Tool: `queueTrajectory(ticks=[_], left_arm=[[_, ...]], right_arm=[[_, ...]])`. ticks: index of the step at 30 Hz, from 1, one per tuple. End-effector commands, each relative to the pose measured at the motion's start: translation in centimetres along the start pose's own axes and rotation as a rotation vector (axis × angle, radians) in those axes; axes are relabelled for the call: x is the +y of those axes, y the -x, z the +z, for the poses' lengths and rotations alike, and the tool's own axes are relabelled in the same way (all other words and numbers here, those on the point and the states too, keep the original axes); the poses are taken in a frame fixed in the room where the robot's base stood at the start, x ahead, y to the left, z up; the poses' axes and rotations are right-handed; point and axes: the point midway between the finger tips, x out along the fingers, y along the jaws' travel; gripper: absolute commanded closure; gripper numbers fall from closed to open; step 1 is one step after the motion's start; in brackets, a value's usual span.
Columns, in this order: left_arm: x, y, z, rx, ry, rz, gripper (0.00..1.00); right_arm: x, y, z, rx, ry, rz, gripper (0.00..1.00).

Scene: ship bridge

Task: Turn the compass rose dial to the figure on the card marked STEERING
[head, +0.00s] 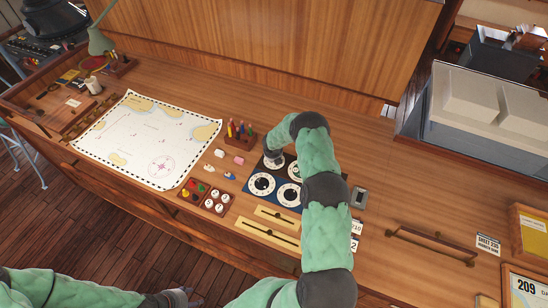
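A dark blue panel (276,205) with several round white dials lies on the chart desk. Two front dials (262,185) (289,195) show clearly; I cannot make out which dial is the compass rose. My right gripper (272,160) points down at the back-left dial, its fingers too small and dark to tell open from shut. My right arm covers the panel's right part. Small cards (356,227) reading "210" and "2" lie partly hidden right of my arm. No STEERING label is legible. My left gripper (182,296) is low at the bottom edge, away from the panel, its fingers unclear.
A chart (150,140) covers the desk's left. Left of the panel are a pen rack (240,135), small ship models (229,176) and a tray of round pieces (205,197). Yellow slotted strips (268,237) lie in front. A handle (432,243) and cards (489,243) are right.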

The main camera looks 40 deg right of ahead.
Motion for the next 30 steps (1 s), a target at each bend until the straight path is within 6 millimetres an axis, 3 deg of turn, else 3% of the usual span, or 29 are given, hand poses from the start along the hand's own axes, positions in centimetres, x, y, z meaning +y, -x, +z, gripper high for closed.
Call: queueTrajectory(ticks=[8, 30], left_arm=[[-0.6, -1.6, -0.1, 0.0, 0.0, 0.0, 0.5], [-4.2, -11.7, -0.4, 0.0, 0.0, 0.0, 0.5]], right_arm=[[0.0, -0.2, 0.2, -0.005, -0.062, -0.026, 1.0], [0.5, -0.5, 0.4, -0.006, -0.657, -0.269, 1.0]])
